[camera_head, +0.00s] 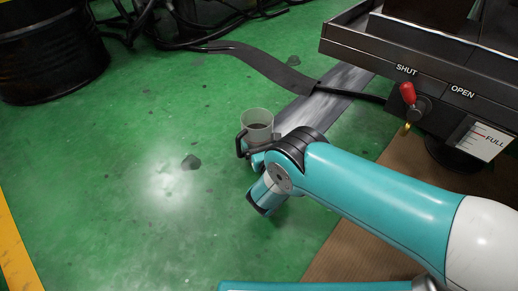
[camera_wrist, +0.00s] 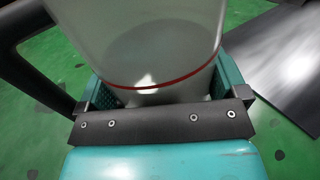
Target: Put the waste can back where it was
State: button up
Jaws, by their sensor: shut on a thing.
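The waste can (camera_head: 257,124) is a pale, see-through cup with a dark handle on its left and something dark inside. It looks upright in the head view. In the wrist view the can (camera_wrist: 150,40) fills the upper middle, with a red line around its lower wall and its dark handle at the left. My gripper (camera_head: 258,158) is shut on the can; in the wrist view its teal fingers (camera_wrist: 165,85) press on both sides of it. My arm partly hides the can's lower part in the head view, so I cannot tell its height over the floor.
A dark machine with a red-handled valve (camera_head: 408,95), SHUT and OPEN labels and a FULL gauge card (camera_head: 483,139) stands at right. A brown mat (camera_head: 345,252) lies below it. A grey strip (camera_head: 325,105) and dark hose lie behind the can. A black drum (camera_head: 50,50) stands far left. Green floor at left is clear.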

jog(key=shift+f, duration=0.5)
jog(key=shift+r, duration=0.15)
jog(key=o, duration=1.1)
jog(key=shift+f, duration=0.2)
jog(key=shift+o, duration=0.2)
jog(key=shift+r, duration=0.1)
jog(key=shift+s+r+p, duration=0.1)
jog(key=shift+s+p, duration=0.1)
jog(key=shift+p, duration=0.2)
jog(key=p+v, duration=1)
jog(key=p, duration=0.3)
jog(key=shift+s+r, duration=0.1)
jog(key=shift+s, duration=0.05)
jog(key=shift+s+d+f+p, duration=0.25)
jog(key=shift+s+d+p, duration=0.1)
jog(key=shift+s+p, duration=0.15)
